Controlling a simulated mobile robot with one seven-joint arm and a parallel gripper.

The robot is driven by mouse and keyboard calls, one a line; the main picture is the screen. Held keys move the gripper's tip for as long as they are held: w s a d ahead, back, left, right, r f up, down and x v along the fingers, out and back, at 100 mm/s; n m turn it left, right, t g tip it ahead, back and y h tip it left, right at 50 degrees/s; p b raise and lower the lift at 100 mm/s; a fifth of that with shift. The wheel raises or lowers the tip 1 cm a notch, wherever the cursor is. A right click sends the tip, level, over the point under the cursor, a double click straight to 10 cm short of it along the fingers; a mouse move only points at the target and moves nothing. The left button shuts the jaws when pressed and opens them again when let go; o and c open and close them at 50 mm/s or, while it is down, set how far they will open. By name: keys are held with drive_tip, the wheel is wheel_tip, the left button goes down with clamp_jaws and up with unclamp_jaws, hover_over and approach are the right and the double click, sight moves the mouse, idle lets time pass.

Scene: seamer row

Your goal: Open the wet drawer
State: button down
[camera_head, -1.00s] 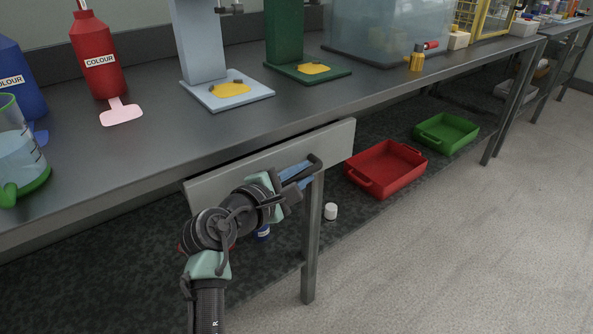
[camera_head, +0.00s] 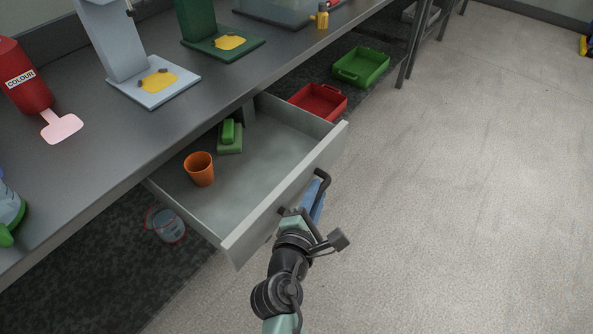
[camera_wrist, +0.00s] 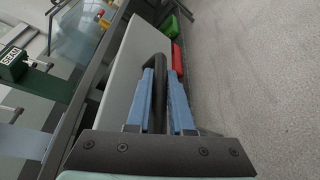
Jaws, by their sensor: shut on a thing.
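The grey drawer (camera_head: 228,247) is pulled well out from under the dark bench top in the head view. Inside it stand an orange cup (camera_head: 199,169) and a green block-like item (camera_head: 230,137) on a paler green base. My gripper (camera_head: 314,196) is at the drawer front, shut on the dark bar handle (camera_head: 323,180). In the wrist view, the blue fingers (camera_wrist: 159,100) lie on either side of the handle (camera_wrist: 155,66), with the drawer front (camera_wrist: 122,75) beside them.
The bench top (camera_head: 150,122) carries a red bottle (camera_head: 24,82) and seamer stands. Below are a red tray (camera_head: 318,102), a green tray (camera_head: 361,67) and a bucket (camera_head: 166,224).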

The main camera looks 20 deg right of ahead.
drive_tip(key=shift+s+d, duration=0.45)
drive_tip(key=shift+s, duration=0.25)
drive_tip(key=c, duration=0.8)
unclamp_jaws()
drive_tip(key=p+v, duration=0.2)
drive_tip(key=v, duration=1.1)
